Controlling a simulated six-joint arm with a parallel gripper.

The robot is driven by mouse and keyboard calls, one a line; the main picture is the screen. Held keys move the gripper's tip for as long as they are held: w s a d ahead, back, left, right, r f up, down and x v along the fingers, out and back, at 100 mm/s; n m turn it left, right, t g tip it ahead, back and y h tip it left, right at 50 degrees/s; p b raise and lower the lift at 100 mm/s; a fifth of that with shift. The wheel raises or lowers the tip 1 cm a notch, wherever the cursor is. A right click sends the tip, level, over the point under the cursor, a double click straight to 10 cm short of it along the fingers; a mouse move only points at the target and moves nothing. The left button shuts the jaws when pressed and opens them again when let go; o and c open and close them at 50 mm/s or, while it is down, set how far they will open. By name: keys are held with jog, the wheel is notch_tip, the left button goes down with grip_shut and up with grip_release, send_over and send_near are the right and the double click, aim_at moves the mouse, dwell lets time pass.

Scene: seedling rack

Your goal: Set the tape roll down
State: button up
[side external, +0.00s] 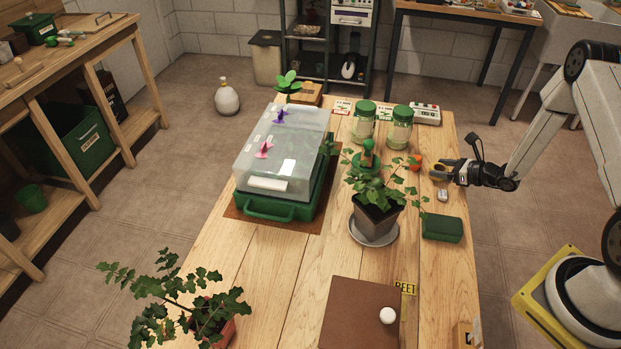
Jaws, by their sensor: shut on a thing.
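My gripper (450,173) is over the right edge of the wooden table, reaching in from the right. It is shut on a small yellow-tan thing (438,171), which looks to be the tape roll. The fingers and wrist hide part of it, and its shape is too small to make out well. I cannot tell whether its underside touches the table. A small grey-white object (442,195) lies on the table just below the gripper in the picture.
A small orange-red object (415,162) is just left of the gripper. A potted plant (376,218) on a saucer and a green box (442,228) stand nearer the camera. Two green-lidded jars (399,128) stand behind.

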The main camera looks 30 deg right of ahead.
jog(key=shift+f, duration=0.1)
jog(key=o, duration=1.1)
jog(key=shift+s+d+r, duration=0.2)
jog(key=shift+s+r, duration=0.15)
jog(key=shift+s, duration=0.1)
jog(key=v, duration=1.1)
jog(key=shift+a, duration=0.1)
